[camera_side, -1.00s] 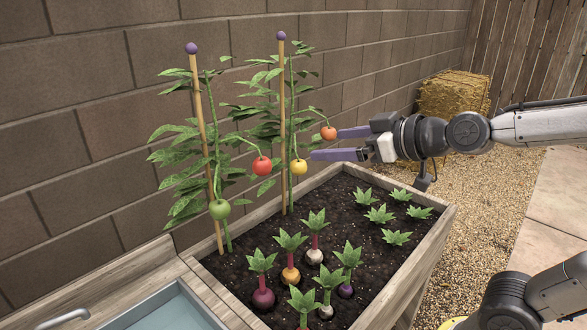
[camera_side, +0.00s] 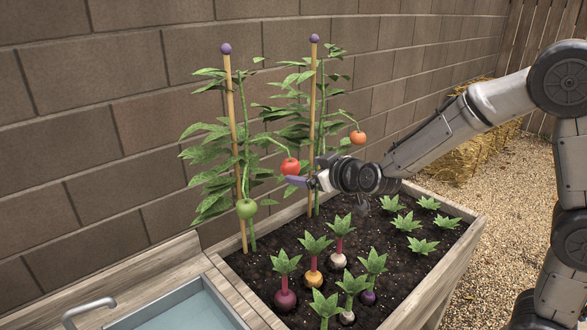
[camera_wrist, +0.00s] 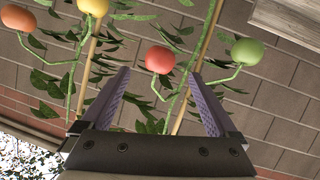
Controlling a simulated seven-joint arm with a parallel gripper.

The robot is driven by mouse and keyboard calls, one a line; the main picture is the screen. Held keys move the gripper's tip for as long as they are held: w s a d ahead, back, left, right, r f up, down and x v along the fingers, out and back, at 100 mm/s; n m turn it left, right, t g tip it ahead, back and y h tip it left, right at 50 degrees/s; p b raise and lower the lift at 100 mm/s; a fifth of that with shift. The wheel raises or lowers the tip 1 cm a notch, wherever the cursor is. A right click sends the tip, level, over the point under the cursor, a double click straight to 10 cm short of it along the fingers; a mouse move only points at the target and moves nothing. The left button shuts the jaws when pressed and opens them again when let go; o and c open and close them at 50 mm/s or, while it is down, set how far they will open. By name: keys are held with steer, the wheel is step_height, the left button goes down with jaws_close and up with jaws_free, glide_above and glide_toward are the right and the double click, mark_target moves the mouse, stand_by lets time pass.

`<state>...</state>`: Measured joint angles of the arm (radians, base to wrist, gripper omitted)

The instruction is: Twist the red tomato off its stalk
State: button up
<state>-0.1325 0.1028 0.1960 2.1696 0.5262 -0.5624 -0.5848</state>
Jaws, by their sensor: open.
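The red tomato (camera_side: 290,166) hangs from a curved green stalk on the left staked plant; it also shows in the wrist view (camera_wrist: 160,59). My gripper (camera_side: 311,170) is just to its right in the side view, with its purple fingers pointing left. In the wrist view the open fingers (camera_wrist: 158,73) lie either side of the red tomato's line, and the tomato appears around or just beyond their tips. Nothing is held. Its stalk (camera_wrist: 157,86) curves below it in the wrist view.
A green tomato (camera_side: 246,208) hangs lower left and an orange one (camera_side: 358,137) to the right. A yellow tomato (camera_wrist: 93,7) shows in the wrist view; my gripper hides it from the side. Stakes, leaves and the block wall stand close behind.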

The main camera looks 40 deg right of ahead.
mark_target(295, 168)
steer(key=x, duration=0.7)
steer(key=shift+w+f, duration=0.15)
steer(key=shift+w, duration=0.25)
steer(key=shift+c, duration=0.2)
jaws_close()
